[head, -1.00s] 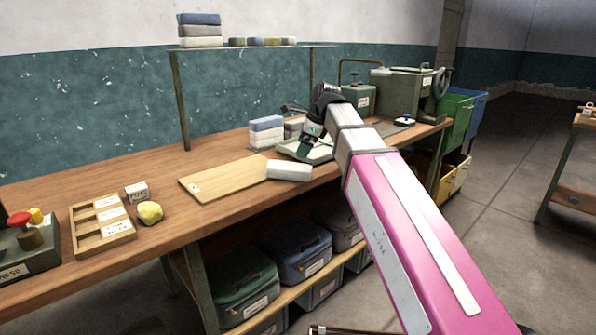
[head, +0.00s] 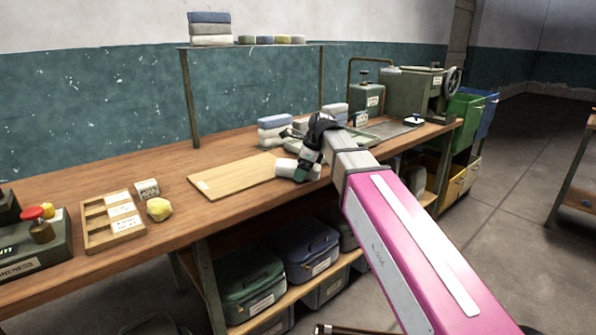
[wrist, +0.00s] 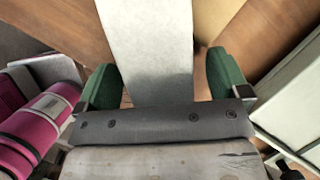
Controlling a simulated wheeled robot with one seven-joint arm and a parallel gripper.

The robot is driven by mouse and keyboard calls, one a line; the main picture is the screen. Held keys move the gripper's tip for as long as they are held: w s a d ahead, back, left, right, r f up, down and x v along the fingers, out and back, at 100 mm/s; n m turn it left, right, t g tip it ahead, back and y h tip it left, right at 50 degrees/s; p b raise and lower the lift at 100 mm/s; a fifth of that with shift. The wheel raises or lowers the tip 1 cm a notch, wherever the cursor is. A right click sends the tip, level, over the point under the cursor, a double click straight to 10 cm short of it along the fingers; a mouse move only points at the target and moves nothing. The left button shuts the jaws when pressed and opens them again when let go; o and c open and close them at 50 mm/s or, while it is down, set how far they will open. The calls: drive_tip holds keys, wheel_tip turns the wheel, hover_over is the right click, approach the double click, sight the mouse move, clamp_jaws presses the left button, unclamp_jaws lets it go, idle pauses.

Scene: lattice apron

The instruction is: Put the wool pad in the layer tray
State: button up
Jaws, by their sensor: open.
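A pale grey-white block, which looks like the wool pad (head: 285,167), lies on the bench at the right end of a thin wooden board. My gripper (head: 300,170) is down at this pad and partly hides it. In the wrist view the pad (wrist: 150,40) lies between the two green fingers of my gripper (wrist: 160,65), which are open with a gap on either side. A shallow pale-green tray (head: 385,131), which seems to be the layer tray, lies behind my arm and is partly hidden. Its pale edge seems to show at the right of the wrist view (wrist: 290,95).
The wooden board (head: 235,177) lies left of the pad. Stacked blue and white pads (head: 275,130) stand behind. A wooden compartment tray (head: 112,218), a yellow lump (head: 159,209) and a red-button box (head: 35,245) are at left. A green machine (head: 412,92) stands at the back right.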

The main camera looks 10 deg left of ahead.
drive_tip(key=c, duration=1.1)
